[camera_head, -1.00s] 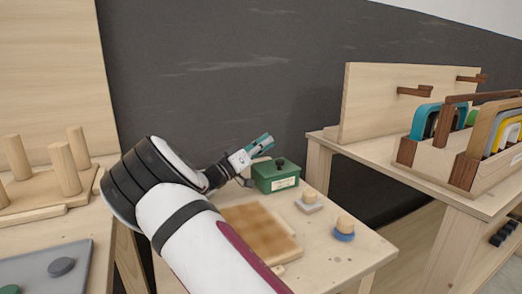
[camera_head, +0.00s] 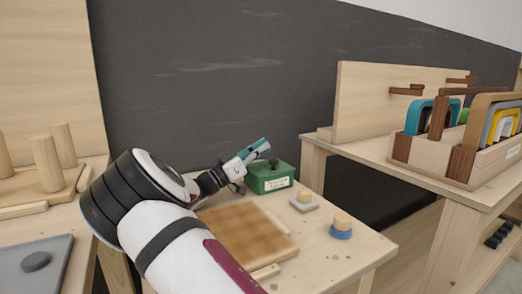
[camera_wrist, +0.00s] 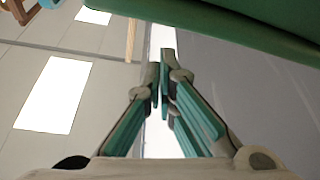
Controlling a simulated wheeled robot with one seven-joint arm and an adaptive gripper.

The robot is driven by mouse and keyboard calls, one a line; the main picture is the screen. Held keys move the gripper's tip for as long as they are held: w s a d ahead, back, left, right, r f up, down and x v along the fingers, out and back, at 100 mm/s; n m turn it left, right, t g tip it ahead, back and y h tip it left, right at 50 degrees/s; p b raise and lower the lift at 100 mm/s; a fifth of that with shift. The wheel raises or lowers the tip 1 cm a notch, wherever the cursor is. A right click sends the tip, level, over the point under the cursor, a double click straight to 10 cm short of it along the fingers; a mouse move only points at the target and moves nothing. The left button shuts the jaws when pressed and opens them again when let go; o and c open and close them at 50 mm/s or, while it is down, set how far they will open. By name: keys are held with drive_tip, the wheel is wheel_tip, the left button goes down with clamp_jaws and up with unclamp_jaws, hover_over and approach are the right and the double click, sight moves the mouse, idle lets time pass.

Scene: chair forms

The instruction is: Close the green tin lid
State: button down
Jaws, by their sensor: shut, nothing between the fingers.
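The green tin (camera_head: 272,184) stands at the back of the small wooden table, with a pale label on its front. A dark knob (camera_head: 274,162) shows on top of its green lid, which looks roughly flat on the tin; I cannot tell whether a gap is left. My gripper (camera_head: 267,143) is shut and empty. Its teal fingers point up and right, above the tin's back left part. In the wrist view my gripper (camera_wrist: 164,62) has its fingertips together, and a green surface (camera_wrist: 240,18), probably the tin, crosses the top right. Contact is unclear.
A checkered wooden board (camera_head: 245,236) lies in front of the tin. A grey square piece with a peg (camera_head: 304,201) and a blue round piece with a peg (camera_head: 341,227) stand to its right. A dark wall (camera_head: 220,80) is behind the table.

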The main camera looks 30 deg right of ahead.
wheel_tip(320, 180, up, 10)
drive_tip(key=s+d+f+n+g+y, duration=0.1)
drive_tip(key=s+d+f+g+y, duration=0.3)
drive_tip(key=s, duration=0.7)
drive_tip(key=s+d+f+n+g+y, duration=0.15)
drive_tip(key=s+d+f+y, duration=0.25)
drive_tip(key=s+f+y, duration=0.45)
drive_tip(key=s+a+f+n+t+y, duration=0.1)
drive_tip(key=s+a+f+n+y, duration=0.15)
drive_tip(key=s+a, duration=0.7)
drive_tip(key=s+a+f+n+t+y, duration=0.1)
drive_tip(key=s+a+n+y, duration=0.4)
drive_tip(key=s, duration=0.7)
drive_tip(key=s+a+f+n+t+y, duration=0.1)
drive_tip(key=s+a+f+n+y, duration=0.15)
drive_tip(key=s+a, duration=0.75)
wheel_tip(320, 180, up, 34)
drive_tip(key=d+t+p, duration=0.1)
drive_tip(key=t+p, duration=0.2)
drive_tip(key=p, duration=2.9)
drive_tip(key=shift+s+d+n, duration=0.15)
drive_tip(key=shift+s+n, duration=0.3)
drive_tip(key=shift+r+t, duration=0.1)
drive_tip(key=shift+t, duration=0.15)
